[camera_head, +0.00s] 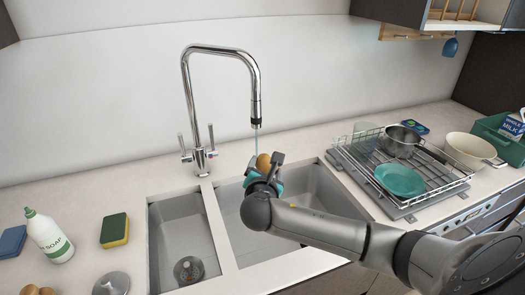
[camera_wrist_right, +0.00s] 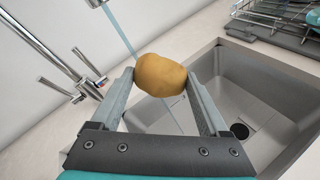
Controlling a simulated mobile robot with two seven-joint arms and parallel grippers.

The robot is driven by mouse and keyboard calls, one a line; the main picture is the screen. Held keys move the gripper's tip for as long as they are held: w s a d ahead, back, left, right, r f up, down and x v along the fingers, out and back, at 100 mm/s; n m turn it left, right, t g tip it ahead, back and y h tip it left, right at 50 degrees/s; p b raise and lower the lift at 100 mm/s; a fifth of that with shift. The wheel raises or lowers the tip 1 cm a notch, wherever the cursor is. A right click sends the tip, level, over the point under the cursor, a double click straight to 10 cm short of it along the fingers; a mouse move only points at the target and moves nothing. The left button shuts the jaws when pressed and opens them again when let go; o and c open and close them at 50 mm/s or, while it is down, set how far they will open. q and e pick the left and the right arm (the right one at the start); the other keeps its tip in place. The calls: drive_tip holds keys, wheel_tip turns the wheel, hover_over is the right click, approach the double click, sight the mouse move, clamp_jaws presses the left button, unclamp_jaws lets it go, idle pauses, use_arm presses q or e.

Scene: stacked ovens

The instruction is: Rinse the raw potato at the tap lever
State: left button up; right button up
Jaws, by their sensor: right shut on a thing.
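My right gripper (camera_head: 264,169) is shut on a brown raw potato (camera_head: 263,162) above the right sink basin. In the right wrist view the potato (camera_wrist_right: 160,75) sits between the two fingertips. A thin blue stream of water (camera_wrist_right: 119,29) runs down from the tap's spout and reaches the potato. The chrome tap (camera_head: 188,95) stands behind the sink with its spout end over the potato. Two tap levers (camera_head: 211,137) stand at its base, one on each side. My left gripper is not in view.
A soap bottle (camera_head: 48,236), a green and yellow sponge (camera_head: 115,230) and a blue item (camera_head: 12,241) stand left of the double sink (camera_head: 233,238). A dish rack (camera_head: 350,160) with a teal plate (camera_head: 400,180) and a pot (camera_head: 398,140) is at the right.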

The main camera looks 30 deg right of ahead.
drive_tip(key=shift+s+a+p, duration=0.55)
drive_tip(key=shift+s, duration=0.25)
drive_tip(key=shift+s+a+p, duration=0.5)
drive_tip(key=shift+s, duration=0.25)
drive_tip(key=s+a+r+p, duration=0.3)
drive_tip(key=s+r+p, duration=0.1)
drive_tip(key=p, duration=0.3)
idle(0.5)
idle(0.3)
